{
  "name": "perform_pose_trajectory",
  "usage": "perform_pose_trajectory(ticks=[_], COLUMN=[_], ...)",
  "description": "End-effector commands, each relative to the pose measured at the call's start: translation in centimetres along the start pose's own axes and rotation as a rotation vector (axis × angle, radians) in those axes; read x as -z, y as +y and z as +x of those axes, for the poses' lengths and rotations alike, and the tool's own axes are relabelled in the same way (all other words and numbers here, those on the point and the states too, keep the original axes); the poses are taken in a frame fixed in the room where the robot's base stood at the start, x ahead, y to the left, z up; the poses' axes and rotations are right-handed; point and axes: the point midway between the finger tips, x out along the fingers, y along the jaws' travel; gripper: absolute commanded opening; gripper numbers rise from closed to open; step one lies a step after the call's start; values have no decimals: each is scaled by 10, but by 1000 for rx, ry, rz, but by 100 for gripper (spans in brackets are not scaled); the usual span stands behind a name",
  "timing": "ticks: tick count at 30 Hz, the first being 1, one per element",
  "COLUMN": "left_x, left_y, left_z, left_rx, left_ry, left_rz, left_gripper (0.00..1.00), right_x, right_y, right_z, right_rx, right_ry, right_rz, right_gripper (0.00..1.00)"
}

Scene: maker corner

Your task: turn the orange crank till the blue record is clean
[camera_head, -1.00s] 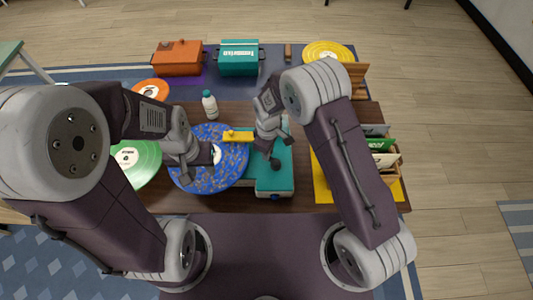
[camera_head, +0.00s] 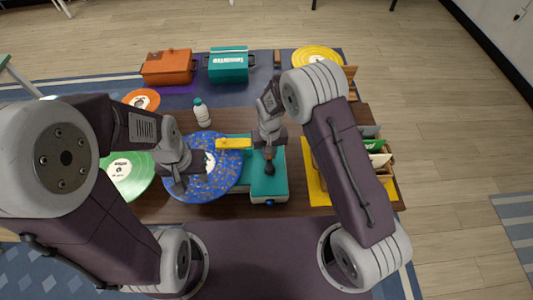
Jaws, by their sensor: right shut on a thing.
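The blue record (camera_head: 226,182), speckled with light brownish flecks, lies flat on the teal washer (camera_head: 262,187). A yellow bar (camera_head: 233,143) reaches over the record's far right edge. A small orange part of the crank (camera_head: 269,154) shows above a dark knob on the washer; the rest is hidden by my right gripper. My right gripper (camera_head: 269,142) is shut on the crank, pointing down at the washer. My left gripper (camera_head: 188,176) is over the left part of the record and hides some of it; its jaw opening is not clear.
A white bottle (camera_head: 202,115) stands behind the record. A green record (camera_head: 126,178) lies at left, an orange one (camera_head: 142,99) behind it. Orange (camera_head: 168,67) and teal (camera_head: 229,66) boxes stand farther back. A record crate (camera_head: 382,161) is at right.

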Motion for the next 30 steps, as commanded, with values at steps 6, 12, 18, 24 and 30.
perform_pose_trajectory(ticks=[6, 12, 18, 24, 30], left_x=[0, 0, 0, 0, 0], left_y=[0, 0, 0, 0, 0], left_z=[-2, -3, -3, -4, -4], left_rx=[0, 0, 0, 0, 0], left_ry=[0, 0, 0, 0, 0], left_rz=[0, 0, 0, 0, 0], left_gripper=[39, 39, 39, 39, 39], right_x=[2, 0, -2, -4, -4], right_y=[7, 12, 15, 17, 17], right_z=[-3, -3, -3, -2, -2], right_rx=[3, 3, 4, 4, 4], right_ry=[10, 10, 10, 10, 9], right_rz=[190, 330, 427, 479, 497], right_gripper=[0, 0, 0, 0, 0])
